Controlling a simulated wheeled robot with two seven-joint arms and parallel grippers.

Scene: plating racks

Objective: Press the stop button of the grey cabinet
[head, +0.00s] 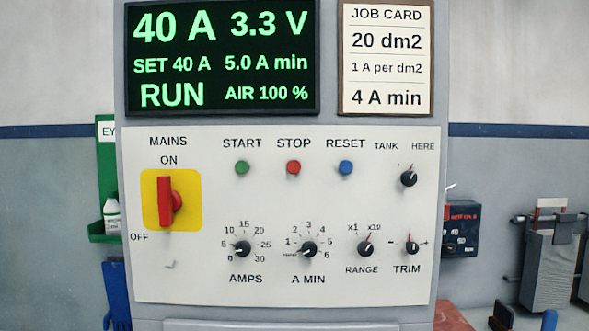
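The grey cabinet (285,120) fills the middle of the head view. Its white panel (200,285) carries the round red stop button (293,167), under the word STOP. The green start button (242,168) is to its left and the blue reset button (345,168) to its right. The display (222,58) above reads 40 A, 3.3 V, SET 40 A, 5.0 A min, RUN and AIR 100 %. The red mains switch (168,201) on a yellow plate stands upright, towards ON. Neither of my grippers is in view, and nothing covers the stop button.
Below the buttons are the amps knob (242,249), A min knob (309,249), range knob (365,249) and trim knob (412,248). A tank selector (409,178) is at upper right. A job card (386,110) hangs beside the display. A green bottle holder (104,230) is left of the cabinet.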

